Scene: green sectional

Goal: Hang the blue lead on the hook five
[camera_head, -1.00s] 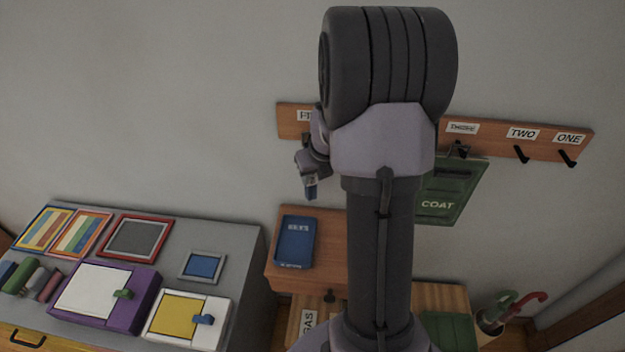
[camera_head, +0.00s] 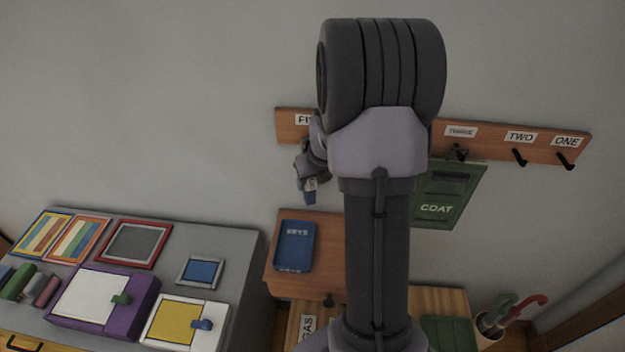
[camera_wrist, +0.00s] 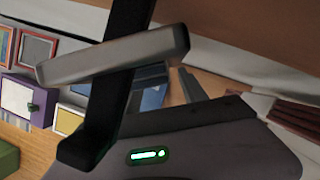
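My gripper (camera_head: 312,180) is in front of the wall beneath the left end of the hook rail, by the partly covered label starting "FI". The hook at that label is hidden by my arm. In the wrist view, a grey bar and a dark upright piece cross close to the camera; I cannot make out the lead's shape there.
The wooden hook rail (camera_head: 555,150) carries labels TWO and ONE over bare black hooks. A green COAT board (camera_head: 447,200) hangs left of them. A blue KEYS tray (camera_head: 295,246) lies on the wooden cabinet below. A grey bench with panels (camera_head: 215,240) stands left; an umbrella stand (camera_head: 490,325) stands right.

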